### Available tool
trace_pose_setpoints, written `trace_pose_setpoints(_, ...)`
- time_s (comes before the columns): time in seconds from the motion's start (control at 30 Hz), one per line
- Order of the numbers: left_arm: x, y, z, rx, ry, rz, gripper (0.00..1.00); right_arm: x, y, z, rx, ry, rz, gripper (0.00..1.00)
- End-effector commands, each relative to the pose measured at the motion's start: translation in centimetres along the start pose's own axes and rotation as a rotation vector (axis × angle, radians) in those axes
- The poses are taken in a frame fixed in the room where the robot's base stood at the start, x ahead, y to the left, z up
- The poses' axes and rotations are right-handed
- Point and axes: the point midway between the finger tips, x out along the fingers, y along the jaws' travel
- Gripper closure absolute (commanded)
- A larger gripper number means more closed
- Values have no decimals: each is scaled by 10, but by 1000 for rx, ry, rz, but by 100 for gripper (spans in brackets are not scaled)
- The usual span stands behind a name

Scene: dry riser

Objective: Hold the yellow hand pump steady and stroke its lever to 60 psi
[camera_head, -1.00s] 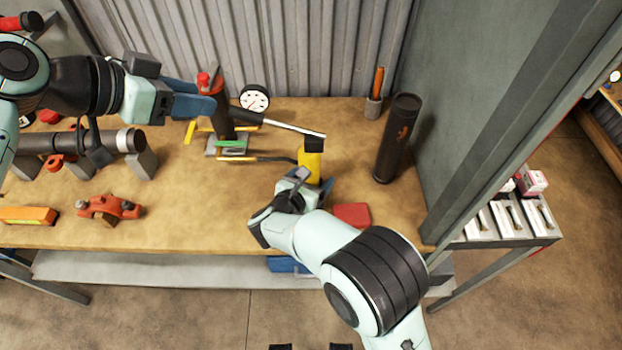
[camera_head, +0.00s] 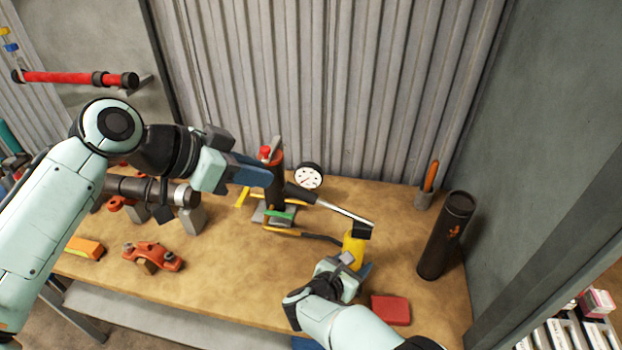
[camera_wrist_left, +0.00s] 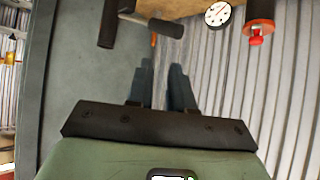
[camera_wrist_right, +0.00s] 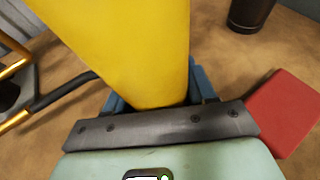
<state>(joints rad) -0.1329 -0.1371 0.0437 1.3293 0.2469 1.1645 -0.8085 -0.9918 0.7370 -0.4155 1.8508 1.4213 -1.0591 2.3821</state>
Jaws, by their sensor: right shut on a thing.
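The yellow hand pump (camera_head: 354,247) stands near the front right of the bench. My right gripper (camera_head: 346,272) is shut on its body, and the yellow body fills the space between the fingers in the right wrist view (camera_wrist_right: 158,50). The lever's metal rod runs up and left from the pump's black head to a black grip (camera_head: 301,193). My left gripper (camera_head: 268,175) is open and empty, just left of the grip and apart from it. The left wrist view shows the grip (camera_wrist_left: 166,27) beyond the fingertips. The round gauge (camera_head: 309,176) stands behind the lever; its reading is too small to tell.
A red-topped dark upright pipe (camera_head: 275,182) stands close to my left fingers. A black tube (camera_head: 447,236) stands at right, with a red block (camera_head: 391,310) in front. An orange clamp (camera_head: 153,256) lies at left. The corrugated wall (camera_head: 330,80) is behind. The bench's middle front is clear.

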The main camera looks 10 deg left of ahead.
Motion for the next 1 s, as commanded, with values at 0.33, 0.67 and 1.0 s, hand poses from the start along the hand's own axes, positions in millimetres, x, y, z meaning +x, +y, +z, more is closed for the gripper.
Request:
trace_pose_setpoints(0.33, 38, 9, -23, 32, -254, -58, 100, 0, 0, 0, -1, 0, 1, 100)
trace_pose_setpoints(0.67, 56, 39, -76, -109, -476, -471, 100, 0, 0, 0, -1, 0, 2, 100)
trace_pose_setpoints(1.0, 38, 80, -101, -310, -445, -778, 100, 0, 0, 0, 0, 0, 1, 100)
